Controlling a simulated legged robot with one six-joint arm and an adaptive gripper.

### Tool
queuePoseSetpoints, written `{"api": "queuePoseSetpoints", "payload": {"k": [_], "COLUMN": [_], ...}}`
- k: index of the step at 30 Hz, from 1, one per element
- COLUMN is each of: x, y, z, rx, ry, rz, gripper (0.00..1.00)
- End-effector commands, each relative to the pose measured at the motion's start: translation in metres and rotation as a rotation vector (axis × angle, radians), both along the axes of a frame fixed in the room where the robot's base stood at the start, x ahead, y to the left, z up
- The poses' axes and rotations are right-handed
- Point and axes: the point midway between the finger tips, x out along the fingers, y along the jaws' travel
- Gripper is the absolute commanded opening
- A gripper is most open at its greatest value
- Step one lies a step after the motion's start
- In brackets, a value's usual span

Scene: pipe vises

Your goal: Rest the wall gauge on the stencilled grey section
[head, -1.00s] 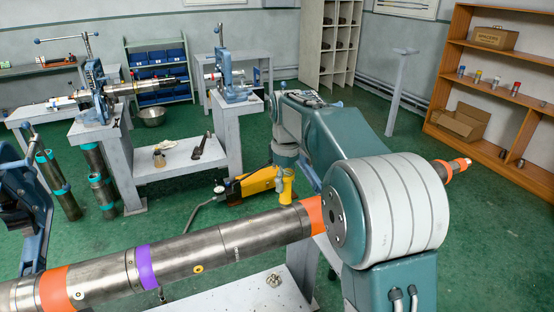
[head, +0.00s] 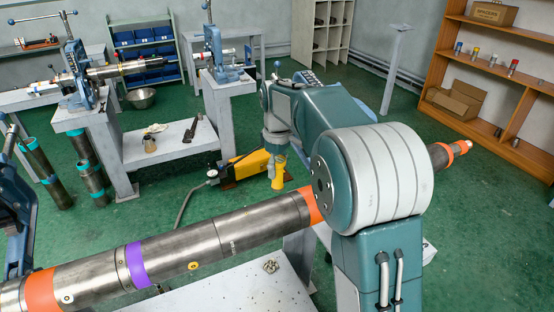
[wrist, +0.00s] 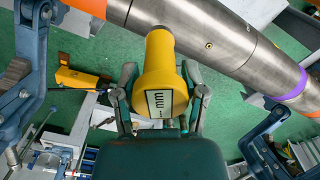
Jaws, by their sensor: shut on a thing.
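The wall gauge is a yellow, handle-shaped thing (head: 278,172) with a small display facing the wrist camera (wrist: 161,88). My gripper (wrist: 160,98) is shut on it, one finger on each side. In the head view it hangs below my forearm, at the far upper edge of the long pipe. I cannot tell whether it touches the pipe. The stencilled grey section (head: 262,228) is bare metal with small dark marks, between the right orange band (head: 312,204) and a seam. The purple band (head: 137,265) lies further left. In the wrist view the pipe (wrist: 195,30) runs past the gauge's narrow end.
A yellow pump (head: 245,166) with a dial and hose stands on the floor behind the pipe. A grey bench (head: 235,292) lies under the pipe. A blue vise (head: 15,215) stands at the left edge. Upright pipes (head: 92,178) stand near the back bench.

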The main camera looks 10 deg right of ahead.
Motion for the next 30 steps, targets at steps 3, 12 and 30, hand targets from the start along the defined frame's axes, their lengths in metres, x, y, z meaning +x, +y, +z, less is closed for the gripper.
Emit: {"api": "queuePoseSetpoints", "payload": {"k": [3,12,30], "x": [0.000,0.000,0.000], "y": [0.000,0.000,0.000], "z": [-0.012,-0.038,-0.049], "rx": [0.000,0.000,0.001], "ry": [0.001,0.001,-0.001], "rz": [0.000,0.000,0.000], "gripper": [0.02,0.02,0.02]}}
